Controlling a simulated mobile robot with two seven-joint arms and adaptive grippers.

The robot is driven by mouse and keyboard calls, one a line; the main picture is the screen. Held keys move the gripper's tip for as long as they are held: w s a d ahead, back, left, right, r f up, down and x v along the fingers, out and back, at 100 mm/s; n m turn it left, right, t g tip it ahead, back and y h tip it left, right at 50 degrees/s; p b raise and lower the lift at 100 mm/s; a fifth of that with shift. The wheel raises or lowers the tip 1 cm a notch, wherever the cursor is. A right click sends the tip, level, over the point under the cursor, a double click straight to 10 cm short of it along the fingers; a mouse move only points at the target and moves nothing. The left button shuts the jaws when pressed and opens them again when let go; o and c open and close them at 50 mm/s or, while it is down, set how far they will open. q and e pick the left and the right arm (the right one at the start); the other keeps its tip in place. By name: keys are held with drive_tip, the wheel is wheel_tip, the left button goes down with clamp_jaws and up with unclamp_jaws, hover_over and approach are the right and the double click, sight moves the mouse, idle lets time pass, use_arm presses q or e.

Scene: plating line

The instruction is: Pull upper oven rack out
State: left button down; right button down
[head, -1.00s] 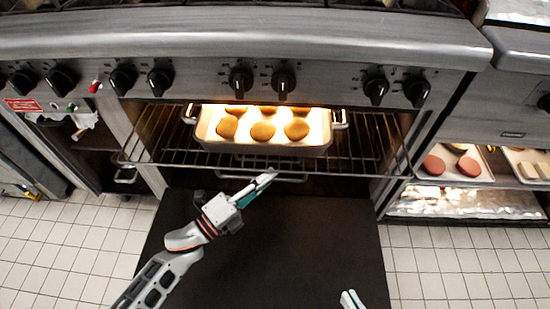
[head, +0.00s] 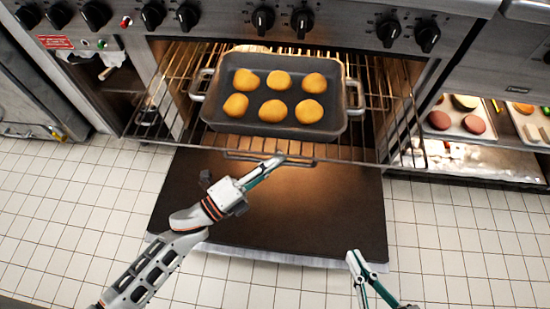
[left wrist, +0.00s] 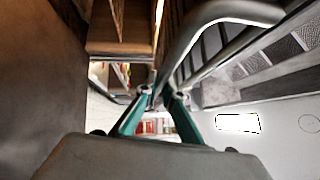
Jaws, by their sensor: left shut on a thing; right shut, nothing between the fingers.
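The upper oven rack (head: 180,143) is a wire rack that sticks out of the open oven, level, with a grey two-handled baking pan (head: 212,118) on it. The pan holds several round golden buns (head: 305,108). My left gripper (head: 278,160) is shut on the bar handle (head: 240,156) at the middle of the rack's front edge. In the left wrist view, its fingers (left wrist: 163,93) close at a thick metal bar (left wrist: 215,12). My right gripper (head: 354,256) is shut and empty, low at the right, near the front edge of the door and apart from the rack.
The dark oven door (head: 320,215) lies folded down below the rack. Control knobs (head: 263,20) line the oven front above. Trays with food (head: 460,121) sit in an open compartment at the right. White tiled floor (head: 80,210) is clear on both sides.

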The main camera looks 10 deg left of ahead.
use_arm(q)
drive_tip(key=c, duration=2.4)
unclamp_jaws()
drive_tip(key=shift+a, duration=0.1)
drive_tip(key=shift+c, duration=0.2)
drive_tip(key=v, duration=1.2)
